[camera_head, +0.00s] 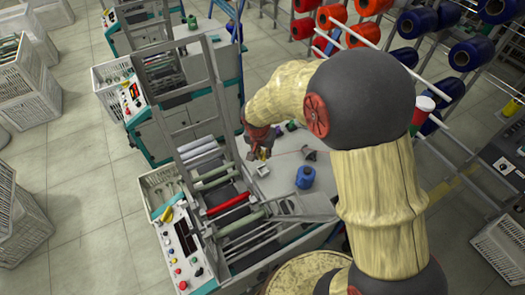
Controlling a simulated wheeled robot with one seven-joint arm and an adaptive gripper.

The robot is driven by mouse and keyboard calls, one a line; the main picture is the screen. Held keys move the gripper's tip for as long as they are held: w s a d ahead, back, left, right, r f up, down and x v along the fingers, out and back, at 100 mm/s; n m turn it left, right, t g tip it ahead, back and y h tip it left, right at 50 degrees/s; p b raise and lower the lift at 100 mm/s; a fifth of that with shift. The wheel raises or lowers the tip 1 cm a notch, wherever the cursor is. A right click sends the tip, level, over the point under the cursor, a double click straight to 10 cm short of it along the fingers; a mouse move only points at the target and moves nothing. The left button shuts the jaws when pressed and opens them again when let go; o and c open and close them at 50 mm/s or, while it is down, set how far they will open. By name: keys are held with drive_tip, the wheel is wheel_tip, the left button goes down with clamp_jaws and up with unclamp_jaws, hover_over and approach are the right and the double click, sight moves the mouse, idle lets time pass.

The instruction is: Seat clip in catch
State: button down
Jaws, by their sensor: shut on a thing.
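My gripper (260,156) points down over the pale worktop of the winding machine. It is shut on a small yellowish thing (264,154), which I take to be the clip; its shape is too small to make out. The gripper is just right of the machine's rollers and left of a blue bobbin (305,177). I cannot clearly pick out the catch. I cannot tell whether the held thing touches anything below it.
The winding machine has a red roller (229,204), a green roller (213,179), a raised metal frame and a control panel (185,246). A small dark object (309,153) lies on the worktop. Racks with red and blue spools (410,24) stand behind my arm. Crates stand at left.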

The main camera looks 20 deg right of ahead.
sight(262, 160)
wheel_tip(262, 160, down, 4)
drive_tip(key=shift+f+b, duration=0.25)
drive_tip(key=shift+b, duration=0.7)
drive_tip(key=shift+r, duration=0.2)
drive_tip(key=shift+f, duration=0.1)
drive_tip(key=shift+f+b, duration=0.35)
drive_tip(key=shift+f+b, duration=1.55)
drive_tip(key=c, duration=1.6)
unclamp_jaws()
drive_tip(key=shift+c, duration=0.2)
